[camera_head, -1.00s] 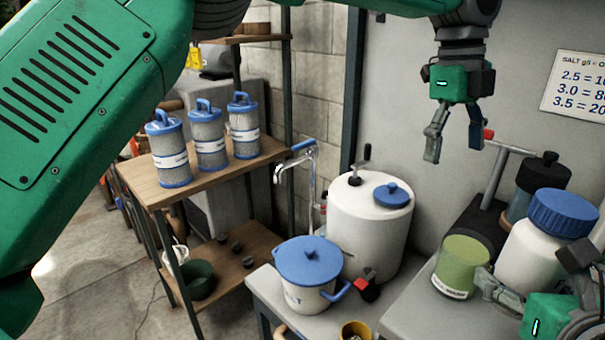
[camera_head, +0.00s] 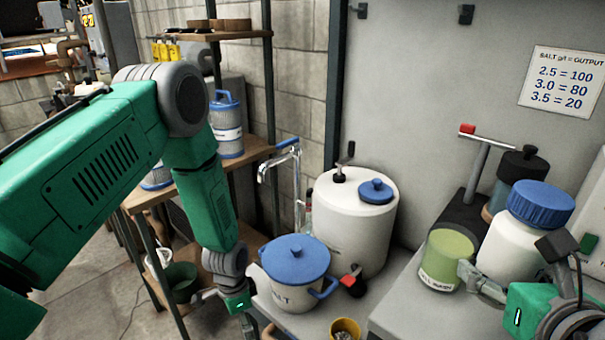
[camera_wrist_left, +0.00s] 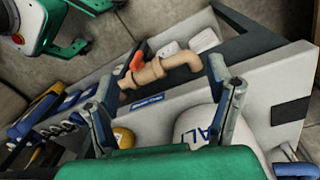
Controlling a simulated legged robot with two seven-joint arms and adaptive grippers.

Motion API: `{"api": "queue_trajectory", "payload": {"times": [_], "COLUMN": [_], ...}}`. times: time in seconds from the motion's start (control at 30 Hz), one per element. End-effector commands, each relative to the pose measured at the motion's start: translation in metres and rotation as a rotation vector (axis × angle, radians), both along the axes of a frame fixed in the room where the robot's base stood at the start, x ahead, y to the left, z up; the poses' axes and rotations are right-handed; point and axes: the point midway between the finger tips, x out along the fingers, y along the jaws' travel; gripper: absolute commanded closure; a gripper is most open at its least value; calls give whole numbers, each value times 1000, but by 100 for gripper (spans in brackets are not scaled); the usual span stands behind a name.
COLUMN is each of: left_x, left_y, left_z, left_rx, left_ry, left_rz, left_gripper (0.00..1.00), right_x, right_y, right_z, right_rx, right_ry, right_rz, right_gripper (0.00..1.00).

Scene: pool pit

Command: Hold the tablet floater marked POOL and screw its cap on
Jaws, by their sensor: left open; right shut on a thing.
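A white container (camera_head: 503,253) with a ribbed blue cap (camera_head: 541,204) on top stands at the right in the head view. No POOL marking shows on it, and I cannot tell how tight the cap is. My left gripper (camera_head: 236,318) hangs low, left of the white SALT bucket (camera_head: 298,294). In the left wrist view its fingers (camera_wrist_left: 165,80) are wide apart with nothing held between them.
A green jar (camera_head: 447,260) stands close to the right gripper's fingertips. A white tank (camera_head: 345,232) with a small blue cap stands behind the bucket. A yellow cup (camera_head: 345,329) is at the front. A wooden shelf (camera_head: 262,152) with filter cartridges is at the left.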

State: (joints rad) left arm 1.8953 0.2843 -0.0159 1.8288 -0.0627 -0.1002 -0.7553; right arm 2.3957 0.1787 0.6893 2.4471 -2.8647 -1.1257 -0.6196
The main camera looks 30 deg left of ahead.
Motion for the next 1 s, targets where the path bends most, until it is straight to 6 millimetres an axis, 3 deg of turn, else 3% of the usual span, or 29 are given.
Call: {"api": "queue_trajectory", "payload": {"times": [0.03,0.1,0.2,0.4,0.6,1.0], "left_x": [-26,-59,-106,-173,-197,-198], "left_y": [-19,-39,-61,-79,-83,-83], "left_z": [-7,-12,-12,3,14,15], "left_rx": [12,29,50,72,76,75], "left_ry": [8,3,-10,-40,-57,-60], "left_rz": [41,124,239,414,488,496], "left_gripper": [26,26,26,26,26,26], "right_x": [0,0,0,0,1,1], "right_y": [0,0,1,3,3,2], "right_z": [0,0,1,0,0,2], "right_rx": [0,0,-1,-2,-2,-1], "right_ry": [-1,-1,-1,-1,-1,-3], "right_rz": [0,0,-1,0,0,0], "right_gripper": [100,100,100,100,100,100]}}
